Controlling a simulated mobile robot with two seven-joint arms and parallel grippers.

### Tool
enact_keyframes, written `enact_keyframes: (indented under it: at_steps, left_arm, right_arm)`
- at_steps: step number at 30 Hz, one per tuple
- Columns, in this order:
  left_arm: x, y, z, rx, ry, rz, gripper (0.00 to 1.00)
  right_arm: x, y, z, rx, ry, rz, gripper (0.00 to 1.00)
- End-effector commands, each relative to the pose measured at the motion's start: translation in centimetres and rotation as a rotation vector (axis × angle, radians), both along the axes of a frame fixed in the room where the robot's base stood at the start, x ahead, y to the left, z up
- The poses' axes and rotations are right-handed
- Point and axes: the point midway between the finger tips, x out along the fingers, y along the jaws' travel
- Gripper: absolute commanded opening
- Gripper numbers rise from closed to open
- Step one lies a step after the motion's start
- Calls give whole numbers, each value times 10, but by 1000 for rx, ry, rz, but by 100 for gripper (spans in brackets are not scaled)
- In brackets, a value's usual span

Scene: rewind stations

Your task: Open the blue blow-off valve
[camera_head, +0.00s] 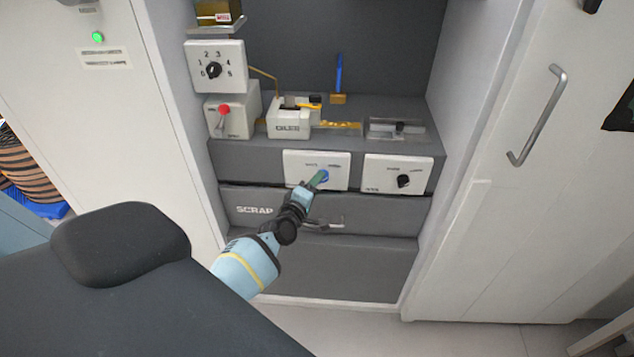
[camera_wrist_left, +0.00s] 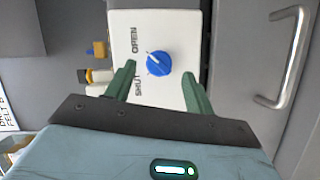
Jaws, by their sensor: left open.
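The blue valve is a round blue knob (camera_head: 325,176) on a white plate (camera_head: 302,168) on the front of the grey bench. In the left wrist view the knob (camera_wrist_left: 160,64) has a white pointer mark, and the plate (camera_wrist_left: 178,30) reads OPEN and SHUT. The pointer faces the label side, seemingly between the two words. My left gripper (camera_head: 317,180) is at the plate, partly covering the knob. In the left wrist view its green fingers (camera_wrist_left: 158,80) are open, one on each side of the knob, with gaps visible. My right gripper is not in view.
A plate with a black knob (camera_head: 403,181) is close to the right. Below are a SCRAP drawer (camera_head: 255,210) and its handle (camera_head: 325,225). A blue upright lever (camera_head: 339,72), a white device (camera_head: 288,122) and a red-knobbed box (camera_head: 240,118) stand on the bench. Cabinet walls flank it.

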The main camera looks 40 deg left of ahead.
Motion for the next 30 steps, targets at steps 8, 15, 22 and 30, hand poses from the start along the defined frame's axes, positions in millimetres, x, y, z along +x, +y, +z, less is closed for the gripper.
enact_keyframes:
  at_steps: [8, 15, 22, 30]
  left_arm:
    - [-39, -6, 6, 2, -3, 1, 54]
    - [-55, -9, 7, 1, -2, 0, 54]
    - [-56, -9, 6, 1, -1, 1, 54]
    - [-56, -9, 6, 1, -1, 1, 54]
  right_arm:
    - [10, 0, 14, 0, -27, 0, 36]
    - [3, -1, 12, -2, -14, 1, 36]
    - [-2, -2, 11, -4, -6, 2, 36]
    - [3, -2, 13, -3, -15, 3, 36]
